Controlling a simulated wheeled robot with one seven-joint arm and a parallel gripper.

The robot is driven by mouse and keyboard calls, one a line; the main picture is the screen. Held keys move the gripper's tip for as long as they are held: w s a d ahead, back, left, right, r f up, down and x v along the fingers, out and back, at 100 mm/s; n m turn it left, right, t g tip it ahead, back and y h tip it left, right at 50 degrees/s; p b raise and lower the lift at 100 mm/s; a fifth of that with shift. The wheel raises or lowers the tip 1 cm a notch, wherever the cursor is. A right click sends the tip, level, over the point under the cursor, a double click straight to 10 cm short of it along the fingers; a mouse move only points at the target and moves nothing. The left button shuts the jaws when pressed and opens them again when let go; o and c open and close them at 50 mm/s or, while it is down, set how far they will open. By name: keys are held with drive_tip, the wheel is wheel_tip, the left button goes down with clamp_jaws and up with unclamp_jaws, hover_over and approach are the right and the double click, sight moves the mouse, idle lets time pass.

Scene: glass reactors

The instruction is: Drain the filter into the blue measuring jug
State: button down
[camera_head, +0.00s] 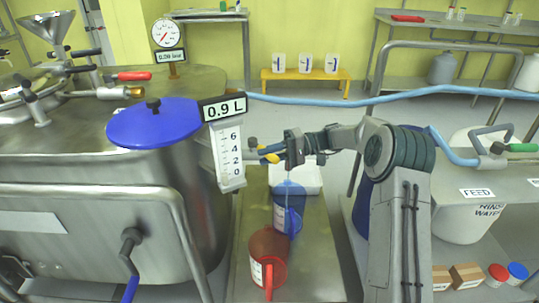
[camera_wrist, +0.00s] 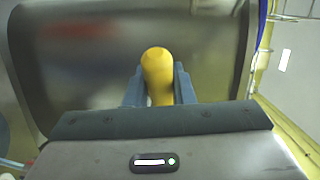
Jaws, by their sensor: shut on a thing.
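The steel filter vessel (camera_head: 150,205) fills the left of the head view, with a level display (camera_head: 224,108) reading 0.9 L above a scale. My gripper (camera_head: 276,153) is at the vessel's right side, shut on a yellow valve handle (camera_head: 269,155). In the wrist view the yellow handle (camera_wrist: 157,75) sits between the two blue fingers, in front of a blurred steel wall. The blue measuring jug (camera_head: 288,212) stands below my gripper, and a thin pale stream seems to fall into it. The valve outlet is largely hidden by my gripper.
A red jug (camera_head: 267,258) stands on the bench (camera_head: 318,270) in front of the blue jug. A blue hose (camera_head: 400,94) crosses behind my arm. A FEED container (camera_head: 470,215) stands at the right.

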drive_tip(key=c, duration=1.2)
unclamp_jaws()
drive_tip(key=shift+c, duration=0.2)
drive_tip(key=p+v, duration=0.3)
drive_tip(key=v, duration=1)
drive_tip(key=shift+d+p, duration=0.3)
drive_tip(key=shift+d, duration=0.1)
drive_tip(key=shift+w, duration=0.1)
